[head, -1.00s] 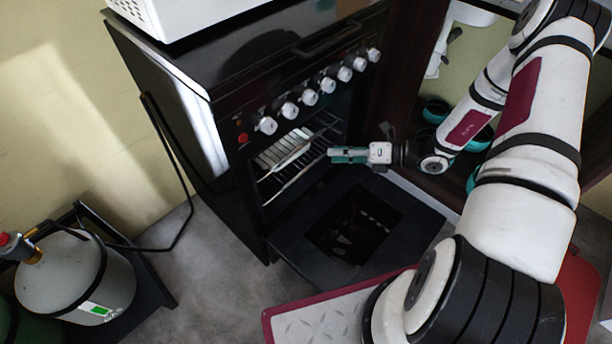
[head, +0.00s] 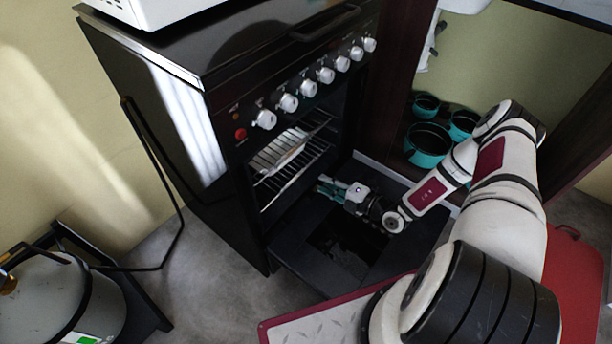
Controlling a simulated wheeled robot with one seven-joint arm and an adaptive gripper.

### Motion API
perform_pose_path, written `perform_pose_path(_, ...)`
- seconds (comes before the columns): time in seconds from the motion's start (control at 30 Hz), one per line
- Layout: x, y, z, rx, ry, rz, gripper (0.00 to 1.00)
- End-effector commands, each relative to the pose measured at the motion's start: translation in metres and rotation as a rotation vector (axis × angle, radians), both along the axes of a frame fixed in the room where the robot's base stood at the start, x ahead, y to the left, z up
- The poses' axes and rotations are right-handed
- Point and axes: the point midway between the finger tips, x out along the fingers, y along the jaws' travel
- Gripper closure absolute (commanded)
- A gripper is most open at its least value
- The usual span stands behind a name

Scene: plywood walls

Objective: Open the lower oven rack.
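The black oven (head: 232,130) stands with its door (head: 290,250) folded down open. Inside, a metal upper rack (head: 312,125) holds a light tray or grate (head: 280,150). A lower rack (head: 280,188) shows under it inside the cavity, partly hidden by the oven's side. My gripper (head: 326,188) is low at the front of the oven opening, just above the open door and near the lower rack's right front. Its teal fingers point left toward the cavity. They look slightly apart, but they are small, and contact with the rack cannot be told.
A gas cylinder (head: 50,295) in a black stand is at the lower left, with a dark hose running up beside the oven. Teal pots (head: 428,145) sit on a shelf at the right. A white appliance (head: 150,10) is on the oven top. Grey floor (head: 215,270) is clear at the left.

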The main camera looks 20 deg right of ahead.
Motion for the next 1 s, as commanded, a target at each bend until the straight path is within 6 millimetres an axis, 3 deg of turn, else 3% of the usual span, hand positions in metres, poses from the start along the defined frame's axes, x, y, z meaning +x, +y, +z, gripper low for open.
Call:
perform_pose_path(0.2, 0.036, 0.025, -0.011, -0.001, -0.001, 0.003, 0.73)
perform_pose_path(0.43, 0.063, 0.042, -0.016, -0.001, -0.001, 0.002, 0.73)
perform_pose_path(0.9, 0.073, 0.049, -0.018, -0.001, 0.000, 0.001, 0.73)
perform_pose_path(1.0, 0.073, 0.049, -0.018, -0.001, 0.000, 0.001, 0.94)
